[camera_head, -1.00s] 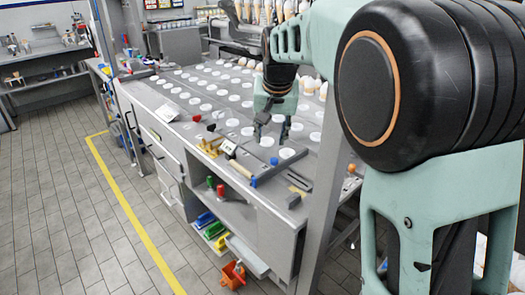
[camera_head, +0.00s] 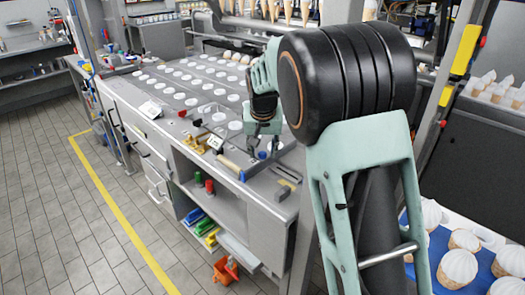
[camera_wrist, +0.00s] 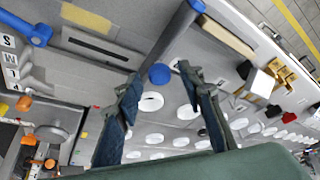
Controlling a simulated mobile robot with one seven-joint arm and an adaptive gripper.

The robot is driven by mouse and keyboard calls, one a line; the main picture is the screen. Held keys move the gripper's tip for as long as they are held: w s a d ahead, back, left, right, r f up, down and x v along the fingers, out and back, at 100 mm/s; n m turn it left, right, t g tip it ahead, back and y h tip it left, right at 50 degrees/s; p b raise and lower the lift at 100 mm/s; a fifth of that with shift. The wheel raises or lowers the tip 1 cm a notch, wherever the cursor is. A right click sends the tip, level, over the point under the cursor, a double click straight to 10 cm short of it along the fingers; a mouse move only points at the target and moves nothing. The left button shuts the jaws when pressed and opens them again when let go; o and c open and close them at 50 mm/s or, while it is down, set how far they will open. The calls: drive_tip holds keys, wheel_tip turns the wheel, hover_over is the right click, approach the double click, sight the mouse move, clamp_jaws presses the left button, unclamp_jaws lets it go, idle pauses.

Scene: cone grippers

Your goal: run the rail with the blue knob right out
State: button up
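The blue knob (camera_wrist: 159,74) is a round blue cap on the grey worktop (camera_wrist: 215,50). In the wrist view it shows between the tips of my gripper (camera_wrist: 160,80), with a gap to each finger; how far the tips are above it I cannot tell. My gripper is open and empty. In the head view my gripper (camera_head: 263,149) points down at the near end of the counter, and a small blue spot (camera_head: 262,155) shows by its fingertips. The rail under the knob cannot be made out clearly.
Yellow brackets (camera_head: 196,142), a red knob (camera_head: 182,113) and rows of white discs (camera_head: 205,108) are on the counter. A slotted plate (camera_wrist: 95,45) lies left in the wrist view. The aisle floor (camera_head: 60,230) is clear.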

drive_tip(key=shift+f, duration=0.1)
drive_tip(key=shift+c, duration=0.4)
clamp_jaws()
drive_tip(key=s+d+b, duration=0.2)
drive_tip(key=s+d, duration=0.1)
drive_tip(key=shift+s+d, duration=0.35)
drive_tip(key=shift+d, duration=0.05)
drive_tip(key=shift+o, duration=0.4)
unclamp_jaws()
